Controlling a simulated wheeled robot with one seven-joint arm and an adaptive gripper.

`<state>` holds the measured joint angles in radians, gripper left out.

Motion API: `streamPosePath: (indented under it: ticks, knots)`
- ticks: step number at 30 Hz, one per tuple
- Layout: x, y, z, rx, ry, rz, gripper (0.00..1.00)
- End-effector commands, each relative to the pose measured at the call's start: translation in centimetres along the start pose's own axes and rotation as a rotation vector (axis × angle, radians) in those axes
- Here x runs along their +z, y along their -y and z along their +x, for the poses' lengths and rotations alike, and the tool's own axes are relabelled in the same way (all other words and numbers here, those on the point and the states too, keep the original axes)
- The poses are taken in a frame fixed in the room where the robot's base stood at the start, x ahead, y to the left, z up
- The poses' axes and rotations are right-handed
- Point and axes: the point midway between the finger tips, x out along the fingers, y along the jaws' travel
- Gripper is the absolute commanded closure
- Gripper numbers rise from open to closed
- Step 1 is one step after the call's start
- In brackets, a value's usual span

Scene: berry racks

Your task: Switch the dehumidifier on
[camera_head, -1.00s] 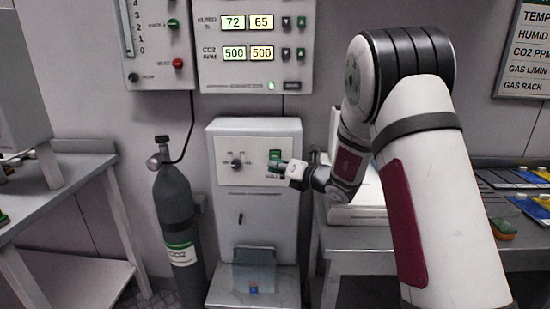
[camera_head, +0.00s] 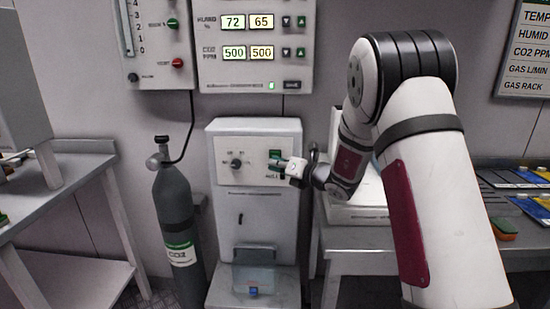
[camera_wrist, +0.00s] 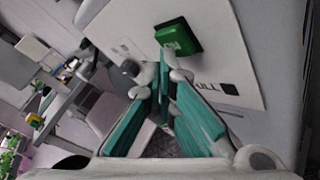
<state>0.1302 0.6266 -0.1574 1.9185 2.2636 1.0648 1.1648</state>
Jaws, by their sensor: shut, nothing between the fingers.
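The dehumidifier (camera_head: 262,208) is a pale grey cabinet standing against the wall in the head view. Its upper panel carries a round dark knob (camera_head: 236,163) on the left and a green rocker switch (camera_head: 275,156) on the right. In the wrist view the green switch (camera_wrist: 177,38) is large, at the top centre, with a dark surround. My gripper (camera_head: 278,167) is shut and empty, its tips right by the lower edge of the switch. In the wrist view the teal fingers (camera_wrist: 163,72) point at the panel just below the switch. I cannot tell whether they touch it.
A dark CO2 cylinder (camera_head: 178,215) stands left of the dehumidifier. A control panel (camera_head: 256,50) with humidity readings 72 and 65 hangs above. Metal tables stand at left (camera_head: 75,160) and right (camera_head: 365,238). A clear-fronted bin (camera_head: 254,270) sits low on the dehumidifier.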

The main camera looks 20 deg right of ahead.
Motion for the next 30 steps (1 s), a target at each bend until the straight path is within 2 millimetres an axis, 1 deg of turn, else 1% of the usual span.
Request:
streamPosePath:
  ticks: [30]
  knots:
    - [0.43, 0.38, 0.54, 0.0, 0.001, 0.0, 1.0]
